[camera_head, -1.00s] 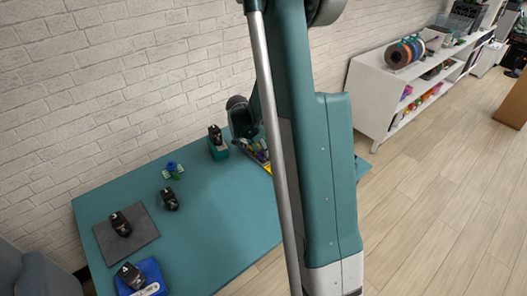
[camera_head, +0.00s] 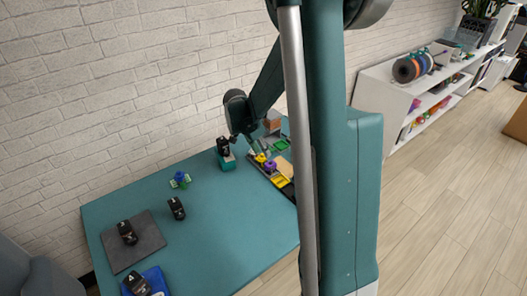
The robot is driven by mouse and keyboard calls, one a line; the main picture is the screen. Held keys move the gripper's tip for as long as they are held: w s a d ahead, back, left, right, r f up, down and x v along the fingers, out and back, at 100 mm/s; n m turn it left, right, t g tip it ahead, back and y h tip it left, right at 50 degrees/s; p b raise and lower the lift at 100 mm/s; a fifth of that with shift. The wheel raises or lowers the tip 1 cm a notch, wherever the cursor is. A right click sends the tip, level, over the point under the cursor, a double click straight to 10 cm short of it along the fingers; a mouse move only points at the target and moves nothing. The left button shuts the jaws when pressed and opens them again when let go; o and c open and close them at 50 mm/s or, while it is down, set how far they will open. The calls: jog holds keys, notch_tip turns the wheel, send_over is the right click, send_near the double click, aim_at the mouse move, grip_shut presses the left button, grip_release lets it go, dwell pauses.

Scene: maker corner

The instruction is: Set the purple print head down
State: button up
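A small purple piece (camera_head: 270,165), which looks like the purple print head, shows at the dark tray (camera_head: 262,171) on the teal table. It is too small to tell whether it rests on the tray or is held. My gripper (camera_head: 258,150) is right above and beside it, pointing down, with a yellow piece (camera_head: 260,157) close to its tips. The fingers are too small and dark to show whether they are open or shut. My arm hides the right part of the table.
A black device in a teal stand (camera_head: 227,162) is just left of my gripper. A green and blue item (camera_head: 180,180), a black device (camera_head: 176,208), a grey mat (camera_head: 116,255) and a blue mat (camera_head: 156,282) lie farther left. The table's middle is clear.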

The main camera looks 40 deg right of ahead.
dwell(0.6)
jog(key=s+a+r+n+t+y, duration=0.1)
jog(key=s+a+r+n+t, duration=0.1)
jog(key=s+a+r+n, duration=0.45)
jog(key=s+a+r+n+t+y, duration=0.1)
jog(key=s+a+r+n, duration=0.15)
jog(key=a+r, duration=0.45)
jog(key=s+a+r+n+t+y, duration=0.1)
jog(key=s+a+r+n+t, duration=0.2)
jog(key=s+a, duration=0.5)
jog(key=s+a+r+n+t+y, duration=0.1)
jog(key=s+a+r+n, duration=0.1)
jog(key=s+a+n, duration=0.4)
jog(key=shift+s+a, duration=0.85)
jog(key=shift+a, duration=1.2)
